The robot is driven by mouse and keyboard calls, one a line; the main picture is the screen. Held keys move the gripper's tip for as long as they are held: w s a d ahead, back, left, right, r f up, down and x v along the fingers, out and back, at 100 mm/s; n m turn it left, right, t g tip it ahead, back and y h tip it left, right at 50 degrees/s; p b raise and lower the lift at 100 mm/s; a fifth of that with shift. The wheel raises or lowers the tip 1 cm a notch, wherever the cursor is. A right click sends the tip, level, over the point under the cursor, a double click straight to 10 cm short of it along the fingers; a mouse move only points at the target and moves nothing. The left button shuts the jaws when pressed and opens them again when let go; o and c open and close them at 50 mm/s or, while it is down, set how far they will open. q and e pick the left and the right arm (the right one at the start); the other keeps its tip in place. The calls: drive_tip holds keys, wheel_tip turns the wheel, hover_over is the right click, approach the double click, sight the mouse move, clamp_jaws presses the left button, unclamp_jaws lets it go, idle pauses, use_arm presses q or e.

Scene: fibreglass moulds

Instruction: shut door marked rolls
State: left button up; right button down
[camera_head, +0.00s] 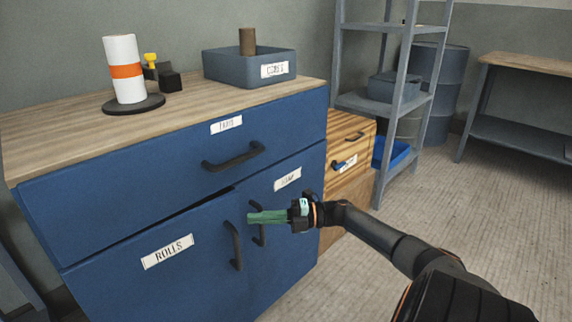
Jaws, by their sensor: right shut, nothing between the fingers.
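The door marked ROLLS (150,285) is the left lower door of a blue cabinet, with a white label and a black upright handle (236,246) near its right edge. A dark wedge-shaped gap along its top edge shows that it stands slightly ajar. My right gripper (251,217) is shut and empty, its green fingers pointing left. In the picture it overlaps the handle of the neighbouring right door (290,235), just right of the ROLLS door's handle. I cannot tell whether it touches anything. My left gripper is not in view.
Above the doors is a shut drawer (130,195) with a black handle. On the wooden top stand a white and orange roll (124,70) and a grey bin (225,68). A wooden drawer unit (345,140) and a metal rack (405,85) stand right. The floor (480,210) at right is clear.

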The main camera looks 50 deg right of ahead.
use_arm(q)
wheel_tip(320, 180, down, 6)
drive_tip(key=b, duration=0.5)
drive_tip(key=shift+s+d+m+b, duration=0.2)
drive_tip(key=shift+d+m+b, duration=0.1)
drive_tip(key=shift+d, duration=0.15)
use_arm(e)
drive_tip(key=d, duration=0.9)
drive_tip(key=shift+w+d, duration=0.35)
drive_tip(key=shift+w, duration=0.1)
